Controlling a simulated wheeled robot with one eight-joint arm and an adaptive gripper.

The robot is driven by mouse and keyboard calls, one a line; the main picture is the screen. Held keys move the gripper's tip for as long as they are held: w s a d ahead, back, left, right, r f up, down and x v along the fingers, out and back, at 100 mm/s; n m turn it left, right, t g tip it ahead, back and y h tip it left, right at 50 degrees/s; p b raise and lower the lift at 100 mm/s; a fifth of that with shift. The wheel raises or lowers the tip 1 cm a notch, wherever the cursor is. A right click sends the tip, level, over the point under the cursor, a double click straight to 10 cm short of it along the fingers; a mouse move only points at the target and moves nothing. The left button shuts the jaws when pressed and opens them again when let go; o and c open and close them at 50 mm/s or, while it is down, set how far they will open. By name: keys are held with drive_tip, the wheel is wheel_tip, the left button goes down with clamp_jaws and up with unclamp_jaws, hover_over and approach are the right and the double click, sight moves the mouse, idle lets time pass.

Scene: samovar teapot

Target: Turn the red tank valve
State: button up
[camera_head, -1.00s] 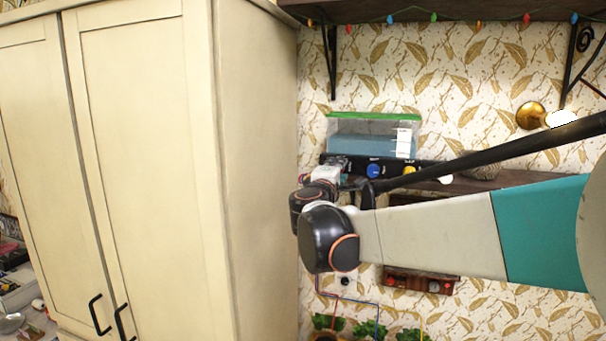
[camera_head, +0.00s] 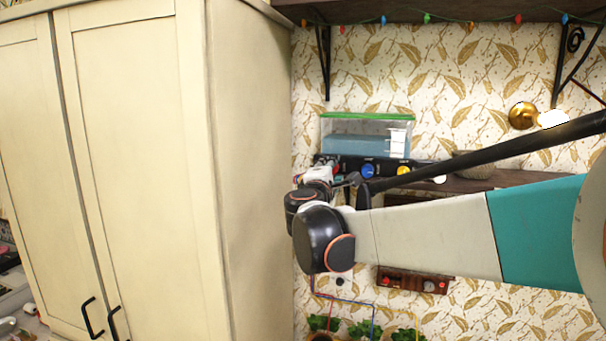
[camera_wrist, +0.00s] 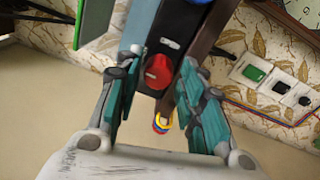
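The red valve (camera_wrist: 158,71) is a round red knob on the black panel under the water tank. In the wrist view it sits between and just beyond the fingers of my gripper (camera_wrist: 157,88). The gripper is open, with a teal-padded finger on each side and a gap around the knob; I see no clear contact. In the head view a small part of the red valve (camera_head: 337,170) shows beside my gripper (camera_head: 322,175). The tank (camera_head: 367,135) is clear with blue water and a green rim. My arm hides part of the panel.
A blue valve (camera_head: 368,171) and a yellow valve (camera_head: 403,171) stand to the right on the same panel. The dark shelf (camera_head: 510,178) runs along the wall. A tall cream cabinet (camera_head: 140,160) stands close on the left. Wall switches (camera_wrist: 280,87) are right in the wrist view.

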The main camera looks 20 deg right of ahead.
idle(0.3)
drive_tip(key=v, duration=1.2)
drive_tip(key=shift+s, duration=0.1)
drive_tip(key=s+d+f+m+g+y+b, duration=0.3)
drive_tip(key=s+f+b, duration=0.35)
drive_tip(key=f, duration=0.65)
drive_tip(key=s+d+f+m+g+b, duration=0.1)
drive_tip(key=s+f+m+g+b, duration=0.35)
drive_tip(key=f, duration=0.95)
drive_tip(key=s+a+f+m+y+b, duration=0.2)
drive_tip(key=s+f+b, duration=0.4)
drive_tip(key=f, duration=0.4)
drive_tip(key=s+a+f+m+y+b, duration=0.3)
drive_tip(key=s+a+f+y+b, duration=0.2)
drive_tip(key=s+f, duration=0.3)
wheel_tip(320, 180, down, 3)
drive_tip(key=shift+a+r+m+g+b, duration=0.1)
drive_tip(key=shift+a+m+g+b, duration=0.3)
drive_tip(key=shift+a+b, duration=0.45)
